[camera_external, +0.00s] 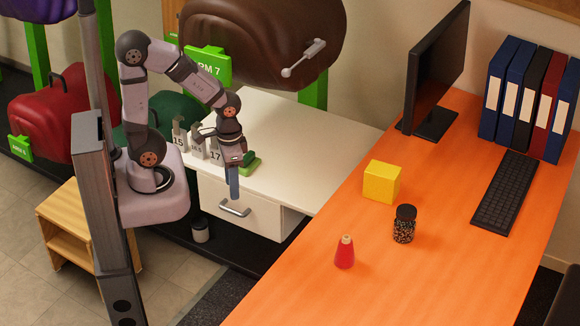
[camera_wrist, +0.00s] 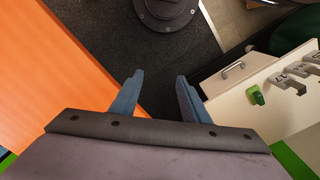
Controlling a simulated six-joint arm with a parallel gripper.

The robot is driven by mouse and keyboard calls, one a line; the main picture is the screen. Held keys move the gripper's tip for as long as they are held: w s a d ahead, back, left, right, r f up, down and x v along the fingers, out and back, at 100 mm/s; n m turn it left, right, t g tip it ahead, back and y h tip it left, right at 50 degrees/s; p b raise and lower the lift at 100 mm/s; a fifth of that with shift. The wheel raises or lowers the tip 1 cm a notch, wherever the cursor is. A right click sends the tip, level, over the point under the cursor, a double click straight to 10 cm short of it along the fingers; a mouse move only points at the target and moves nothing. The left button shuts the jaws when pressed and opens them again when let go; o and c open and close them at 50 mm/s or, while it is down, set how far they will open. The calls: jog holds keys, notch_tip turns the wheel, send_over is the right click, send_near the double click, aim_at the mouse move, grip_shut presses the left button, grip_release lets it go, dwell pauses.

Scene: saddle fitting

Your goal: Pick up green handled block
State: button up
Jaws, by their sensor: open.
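The green handled block (camera_external: 249,163) lies on the white drawer table near its front edge, just right of my gripper in the external view. In the wrist view the green block (camera_wrist: 257,95) is small and off to the right, near the edge of the white top. My gripper (camera_external: 233,182) hangs by the table's front edge, apart from the block as the wrist view shows. Its two blue fingers (camera_wrist: 158,97) are spread with nothing between them, over dark floor. Part of the block may be hidden behind the gripper in the external view.
Grey numbered holders (camera_external: 197,145) stand on the white table (camera_external: 300,150) left of the block. The drawer handle (camera_external: 235,209) juts out below. An orange desk (camera_external: 300,285) on the right holds a yellow box (camera_external: 381,182), a dark jar (camera_external: 404,223) and a red cone (camera_external: 345,252).

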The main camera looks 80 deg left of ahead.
jog(key=w+a+f+n+t+y+b, duration=0.2)
jog(key=w+a+f+t+b, duration=0.1)
jog(key=w+a+f+b, duration=0.55)
jog(key=w+a+f+n+t+y+b, duration=0.25)
jog(key=w+a+f+t+b, duration=0.2)
jog(key=a+f+b, duration=0.6)
jog(key=n+t+y+b, duration=0.2)
jog(key=n+y+b, duration=0.1)
jog(key=b, duration=0.6)
send_near(248, 162)
jog(key=w+d+f, duration=0.1)
jog(key=w+d, duration=0.6)
jog(key=s+a+f+y+b, duration=0.1)
jog(key=a+b, duration=0.1)
jog(key=a, duration=0.1)
jog(key=s+a+f+n+y+b, duration=0.1)
jog(key=s+a+y+b, duration=0.1)
jog(key=a+b, duration=0.1)
jog(key=s+a+f+t+y+b, duration=0.1)
jog(key=s+a+b, duration=0.1)
jog(key=a, duration=0.1)
jog(key=shift+s+a+f+n+y+b, duration=0.15)
jog(key=shift+s+f+n+y+b, duration=0.1)
jog(key=shift+n+b, duration=0.1)
jog(key=shift+w+a+f+t+b, duration=0.15)
jog(key=shift+f+t+b, duration=0.2)
jog(key=shift+t+b, duration=0.55)
jog(key=shift+y+b, duration=0.3)
jog(key=shift+b, duration=0.25)
jog(key=shift+t, duration=0.25)
